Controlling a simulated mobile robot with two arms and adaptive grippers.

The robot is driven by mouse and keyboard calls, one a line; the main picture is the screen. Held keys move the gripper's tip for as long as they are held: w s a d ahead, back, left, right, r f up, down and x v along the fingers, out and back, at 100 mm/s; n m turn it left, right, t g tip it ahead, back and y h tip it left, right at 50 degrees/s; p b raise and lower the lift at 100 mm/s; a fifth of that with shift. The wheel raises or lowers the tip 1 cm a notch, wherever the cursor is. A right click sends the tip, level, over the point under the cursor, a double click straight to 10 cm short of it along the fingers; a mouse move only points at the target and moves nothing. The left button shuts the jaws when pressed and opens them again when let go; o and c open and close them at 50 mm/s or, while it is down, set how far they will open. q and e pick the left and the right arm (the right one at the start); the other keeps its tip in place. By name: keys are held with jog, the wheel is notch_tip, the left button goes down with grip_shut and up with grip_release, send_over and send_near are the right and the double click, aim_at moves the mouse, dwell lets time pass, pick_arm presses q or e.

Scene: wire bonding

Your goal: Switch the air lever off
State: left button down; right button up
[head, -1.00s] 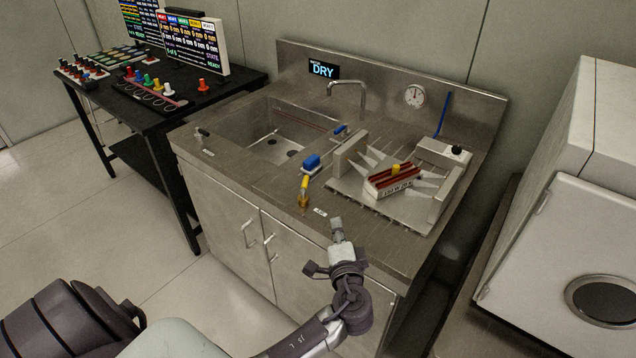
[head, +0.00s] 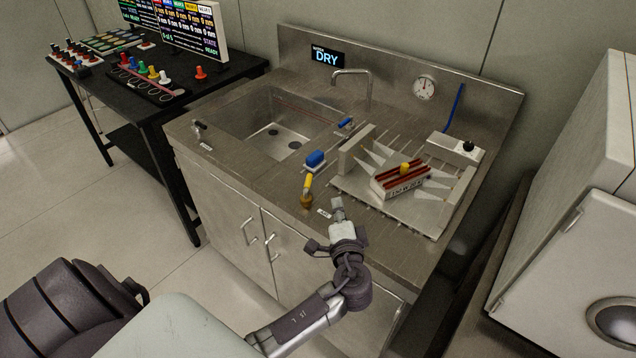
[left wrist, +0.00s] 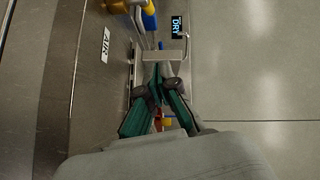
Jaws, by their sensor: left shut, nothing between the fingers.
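The air lever has a yellow handle (head: 308,183) on a brass base (head: 306,200) near the front edge of the steel counter. Its handle stands up from the base, leaning slightly. A small label (head: 324,213) sits beside it; in the left wrist view this label reads AIR (left wrist: 104,45). The lever's yellow and brass parts also show at the top of the left wrist view (left wrist: 113,6). My left gripper (head: 338,204) is shut and empty, just right of the lever by the counter's front edge, apart from it. It also shows in the left wrist view (left wrist: 160,82). My right gripper is not in view.
To the right, a nozzle fixture (head: 358,150) flanks a red-striped carrier (head: 400,182). The sink basin (head: 235,115) is at the left, with a faucet (head: 352,74) and a DRY display (head: 326,57) behind.

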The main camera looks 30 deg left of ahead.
aim_at(308, 181)
pick_arm(q)
jog(key=p+x, duration=0.2)
jog(key=x, duration=0.7)
jog(key=shift+s+r, duration=0.1)
jog(key=a, duration=0.1)
jog(key=a+p, duration=0.1)
jog(key=s+a+f, duration=0.1)
jog(key=shift+s, duration=0.1)
jog(key=shift+s+a+f, duration=0.2)
jog(key=shift+a, duration=0.1)
jog(key=shift+w+n+g+y+b, duration=0.1)
jog(key=shift+n+g+y+b, duration=0.2)
jog(key=shift+g+y+b, duration=0.15)
